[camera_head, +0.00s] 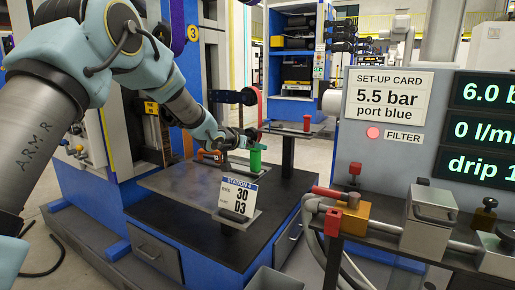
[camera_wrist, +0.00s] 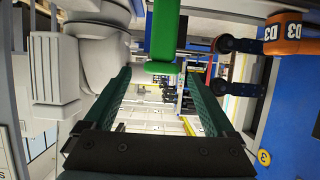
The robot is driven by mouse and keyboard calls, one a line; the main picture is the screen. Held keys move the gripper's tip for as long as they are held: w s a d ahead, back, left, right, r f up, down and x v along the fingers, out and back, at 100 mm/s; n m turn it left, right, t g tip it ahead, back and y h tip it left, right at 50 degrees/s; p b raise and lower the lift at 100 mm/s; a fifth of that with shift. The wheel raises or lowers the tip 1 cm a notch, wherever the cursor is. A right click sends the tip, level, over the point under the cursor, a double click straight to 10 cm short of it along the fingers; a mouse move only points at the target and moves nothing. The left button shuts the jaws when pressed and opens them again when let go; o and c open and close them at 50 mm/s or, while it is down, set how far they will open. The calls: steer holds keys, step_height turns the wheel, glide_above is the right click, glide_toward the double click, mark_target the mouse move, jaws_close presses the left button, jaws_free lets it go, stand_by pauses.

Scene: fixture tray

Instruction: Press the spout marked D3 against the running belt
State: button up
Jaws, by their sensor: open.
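The orange spout marked D3 (camera_wrist: 284,34) shows at the upper right of the wrist view, beside dark round rollers and off to the right of my fingers. An orange piece (camera_head: 210,154) also shows beyond the dark plate in the head view; its mark is too small to read. My gripper (camera_wrist: 156,88) is open, its two dark green fingers apart. A bright green cylinder (camera_wrist: 162,35) shows at the top, near the fingertips; I cannot tell whether it lies between them. It also stands by my gripper in the head view (camera_head: 255,160). I cannot make out a running belt for certain.
A card reading "Station 4, 30, D3" (camera_head: 238,198) stands at the front of the black bench (camera_head: 279,217). The grey panel (camera_head: 367,150) at right carries a set-up card, a lit filter lamp and green readouts. Pipes and valves (camera_head: 430,218) fill the right foreground.

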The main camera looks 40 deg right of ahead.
steer(key=x, duration=0.6)
steer(key=shift+d+f+p, duration=0.15)
steer(key=shift+p, duration=0.25)
steer(key=shift+c, duration=0.3)
jaws_close()
stand_by(0.8)
stand_by(0.4)
